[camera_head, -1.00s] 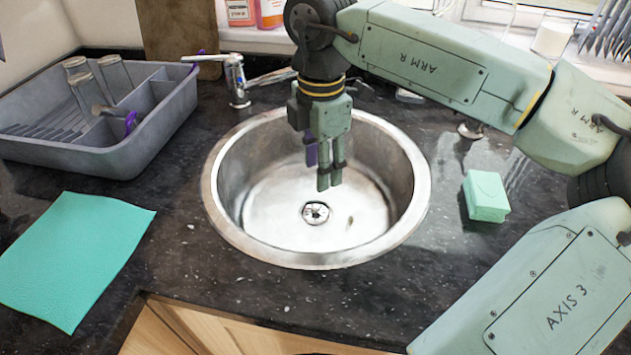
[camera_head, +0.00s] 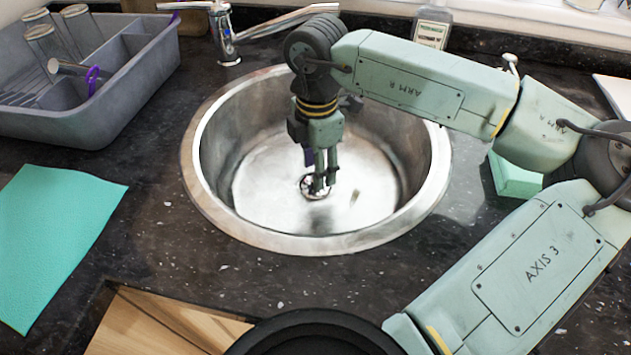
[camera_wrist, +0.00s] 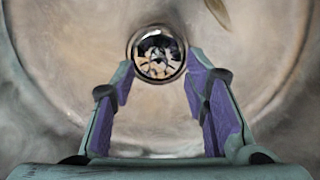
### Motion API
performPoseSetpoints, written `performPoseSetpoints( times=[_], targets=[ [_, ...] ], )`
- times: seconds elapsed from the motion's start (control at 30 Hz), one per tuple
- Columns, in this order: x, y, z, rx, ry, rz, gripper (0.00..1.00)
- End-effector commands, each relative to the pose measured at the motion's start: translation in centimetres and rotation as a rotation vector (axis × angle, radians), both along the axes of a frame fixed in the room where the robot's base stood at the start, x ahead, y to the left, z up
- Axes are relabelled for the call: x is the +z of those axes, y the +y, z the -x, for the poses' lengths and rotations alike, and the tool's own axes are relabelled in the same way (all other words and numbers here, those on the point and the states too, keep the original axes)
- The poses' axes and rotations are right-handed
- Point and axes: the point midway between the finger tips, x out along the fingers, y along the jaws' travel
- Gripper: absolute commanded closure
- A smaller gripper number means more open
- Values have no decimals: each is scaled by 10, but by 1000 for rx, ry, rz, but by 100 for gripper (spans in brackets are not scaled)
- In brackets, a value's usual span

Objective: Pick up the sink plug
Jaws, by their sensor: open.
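The sink plug (camera_wrist: 158,52) is a round metal piece with a shiny rim and a dark, strainer-like middle, seated at the drain in the floor of the steel sink (camera_head: 217,172). In the head view the plug (camera_head: 305,184) is partly hidden behind my fingers. My gripper (camera_head: 320,187) points down inside the sink, with its fingertips at or just above the plug. In the wrist view my gripper (camera_wrist: 160,80) is open, with purple-padded fingers apart and the plug just beyond the gap between the tips. Contact cannot be told.
The sink wall surrounds my gripper. The tap (camera_head: 224,35) stands behind. A grey dish rack (camera_head: 85,120) with glasses is at left, above a teal cloth (camera_head: 60,235). A green sponge block (camera_head: 514,177) lies right, partly behind my arm.

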Motion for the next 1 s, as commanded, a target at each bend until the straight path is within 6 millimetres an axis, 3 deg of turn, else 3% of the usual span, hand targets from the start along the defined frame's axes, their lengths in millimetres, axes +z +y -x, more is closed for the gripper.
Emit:
performPoseSetpoints(
  times=[0.2, 0.47, 1.0],
  targets=[
    [-27, 3, 0, 0, 1, -2, 58],
    [-32, 3, 0, 0, -1, 0, 58],
    [-31, 2, 0, 0, -1, 0, 93]
  ],
)
